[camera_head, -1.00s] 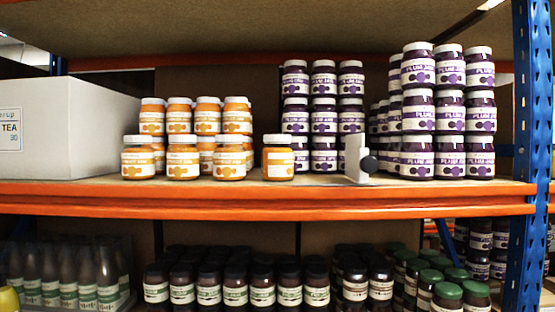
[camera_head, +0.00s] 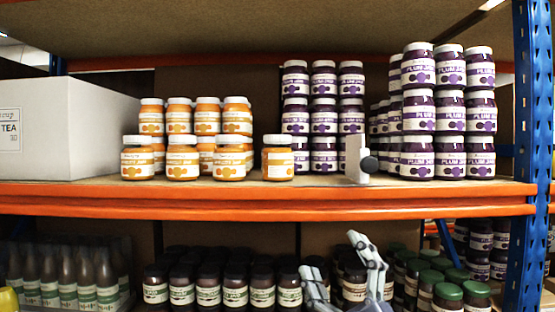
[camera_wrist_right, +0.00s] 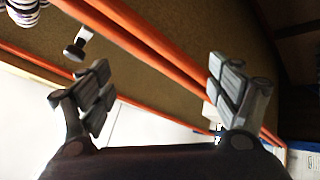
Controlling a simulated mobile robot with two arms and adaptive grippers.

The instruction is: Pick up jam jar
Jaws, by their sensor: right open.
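Orange jars with white lids stand at the left centre of the middle shelf in the head view. One orange jar (camera_head: 278,160) stands at the right end of their front row, a little apart. Stacked purple plum jam jars (camera_head: 323,115) stand right of it, with a taller plum jam stack (camera_head: 433,110) further right. My right gripper (camera_head: 332,258) is open and empty, below the shelf edge and in front of the lower shelf's jars. Its spread fingers (camera_wrist_right: 160,88) also show in the right wrist view, with no jar between them. My left gripper is not in view.
A white upright plate with a dark knob (camera_head: 357,160) stands at the shelf front between the plum stacks. An orange beam (camera_head: 270,200) edges the shelf. A white box (camera_head: 75,125) fills the left end. A blue post (camera_head: 531,150) bounds the right. Dark jars (camera_head: 208,290) crowd the lower shelf.

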